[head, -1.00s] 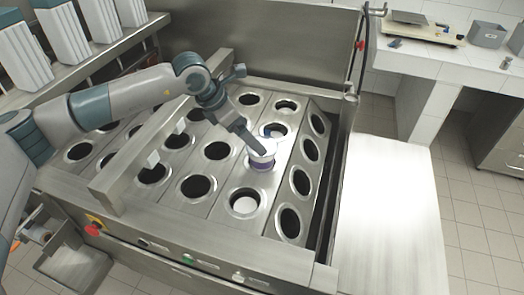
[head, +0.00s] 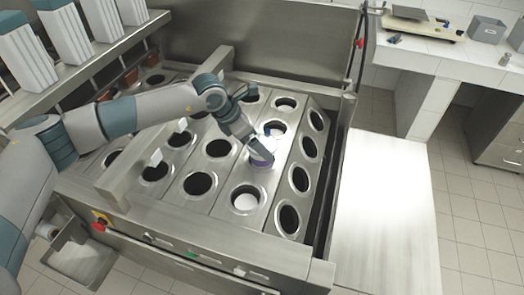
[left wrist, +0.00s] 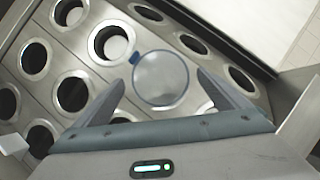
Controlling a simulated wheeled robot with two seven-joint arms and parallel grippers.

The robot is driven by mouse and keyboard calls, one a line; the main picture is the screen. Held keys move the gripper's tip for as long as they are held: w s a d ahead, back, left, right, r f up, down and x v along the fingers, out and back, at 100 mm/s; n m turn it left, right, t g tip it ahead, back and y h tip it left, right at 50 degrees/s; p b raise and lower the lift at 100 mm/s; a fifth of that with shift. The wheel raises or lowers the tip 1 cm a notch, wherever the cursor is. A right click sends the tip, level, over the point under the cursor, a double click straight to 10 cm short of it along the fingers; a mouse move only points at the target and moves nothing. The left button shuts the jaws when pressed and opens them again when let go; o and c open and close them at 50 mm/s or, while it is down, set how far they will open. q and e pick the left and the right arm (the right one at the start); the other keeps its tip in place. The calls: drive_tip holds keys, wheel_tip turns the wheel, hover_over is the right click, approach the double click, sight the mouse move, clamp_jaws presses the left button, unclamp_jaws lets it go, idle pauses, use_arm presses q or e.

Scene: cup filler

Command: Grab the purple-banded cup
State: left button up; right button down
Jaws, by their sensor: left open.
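The purple-banded cup (head: 262,166) stands in one of the round openings of the steel filler top in the head view. In the left wrist view the cup (left wrist: 160,88) appears from above as a round, pale grey mouth. It lies between the two spread fingers of my left gripper (left wrist: 160,78), with a gap on each side. The left gripper is open. My right gripper is in neither view.
The steel filler top (head: 228,200) has several round openings, some with white inside. A raised steel bar (head: 125,180) crosses it on the left. White containers (head: 105,22) stand at the back left. A bare steel surface (head: 385,215) lies to the right.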

use_arm(q)
drive_tip(key=p+x, duration=0.1)
drive_tip(key=x, duration=0.1)
drive_tip(key=shift+d+f, duration=0.2)
drive_tip(key=shift+f, duration=0.1)
drive_tip(key=shift+w+d+f, duration=0.1)
drive_tip(key=shift+f, duration=0.2)
drive_tip(key=shift+c, duration=0.6)
drive_tip(key=shift+r, duration=0.1)
drive_tip(key=c, duration=1.3)
